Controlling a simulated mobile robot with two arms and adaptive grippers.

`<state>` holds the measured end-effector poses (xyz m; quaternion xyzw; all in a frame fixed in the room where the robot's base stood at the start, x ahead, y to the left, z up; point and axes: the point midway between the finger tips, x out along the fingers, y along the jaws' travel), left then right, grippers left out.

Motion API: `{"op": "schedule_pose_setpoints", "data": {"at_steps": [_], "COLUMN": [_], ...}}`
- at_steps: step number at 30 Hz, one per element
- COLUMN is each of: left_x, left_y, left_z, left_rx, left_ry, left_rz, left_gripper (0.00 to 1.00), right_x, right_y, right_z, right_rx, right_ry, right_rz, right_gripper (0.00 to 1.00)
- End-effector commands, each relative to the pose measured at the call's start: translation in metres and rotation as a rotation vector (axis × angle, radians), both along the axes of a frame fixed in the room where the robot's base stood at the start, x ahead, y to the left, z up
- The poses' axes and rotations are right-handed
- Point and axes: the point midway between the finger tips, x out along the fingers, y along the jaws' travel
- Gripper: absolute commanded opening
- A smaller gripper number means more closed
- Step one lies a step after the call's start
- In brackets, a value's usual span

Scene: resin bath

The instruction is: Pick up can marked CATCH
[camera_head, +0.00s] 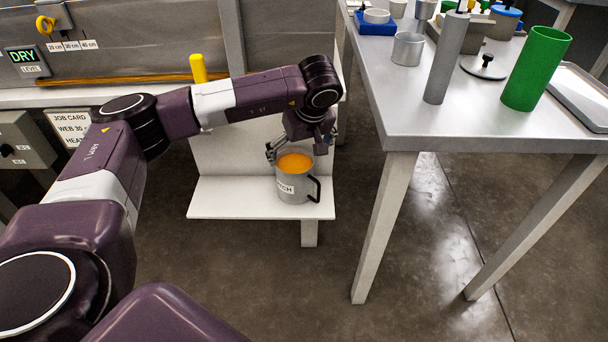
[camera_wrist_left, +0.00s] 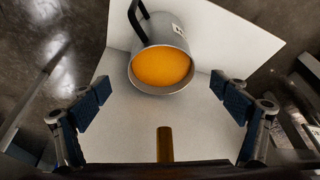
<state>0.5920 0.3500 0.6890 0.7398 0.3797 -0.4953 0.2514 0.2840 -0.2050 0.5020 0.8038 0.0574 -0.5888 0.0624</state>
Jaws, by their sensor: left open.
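The can marked CATCH (camera_head: 296,184) is a grey metal can with a black handle, holding orange liquid. It stands upright on a low white shelf (camera_head: 232,203); its label is partly readable at its left. In the left wrist view the can (camera_wrist_left: 163,50) stands ahead of the fingers, its handle on the far side. My left gripper (camera_head: 298,152) is at the can's back rim in the head view. In the wrist view its two blue-padded fingers (camera_wrist_left: 162,107) are spread wide with nothing between the tips, and the can is beyond them. My right gripper is not seen.
A grey table (camera_head: 420,105) at the right holds a green cylinder (camera_head: 537,68), a grey cylinder (camera_head: 447,57) and a metal cup (camera_head: 408,49). A yellow post (camera_head: 198,68) stands behind my left arm. Floor between shelf and table is clear.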

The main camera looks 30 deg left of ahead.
Motion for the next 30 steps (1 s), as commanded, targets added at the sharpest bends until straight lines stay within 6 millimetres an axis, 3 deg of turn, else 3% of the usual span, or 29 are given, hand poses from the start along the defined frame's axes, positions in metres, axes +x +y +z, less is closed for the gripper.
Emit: {"op": "schedule_pose_setpoints", "data": {"at_steps": [15, 23, 30], "left_x": [0.013, 0.015, 0.015], "left_y": [0.017, 0.019, 0.019], "left_z": [-0.062, -0.066, -0.066], "left_rx": [-0.001, -0.002, -0.002], "left_ry": [0.003, 0.001, 0.001], "left_rz": [0.003, 0.001, 0.001], "left_gripper": [0.91, 0.91, 0.67], "right_x": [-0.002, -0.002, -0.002], "right_y": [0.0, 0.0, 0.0], "right_z": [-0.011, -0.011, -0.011], "right_rx": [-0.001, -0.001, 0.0], "right_ry": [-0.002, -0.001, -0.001], "right_rz": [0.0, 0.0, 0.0], "right_gripper": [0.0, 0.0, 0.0]}}
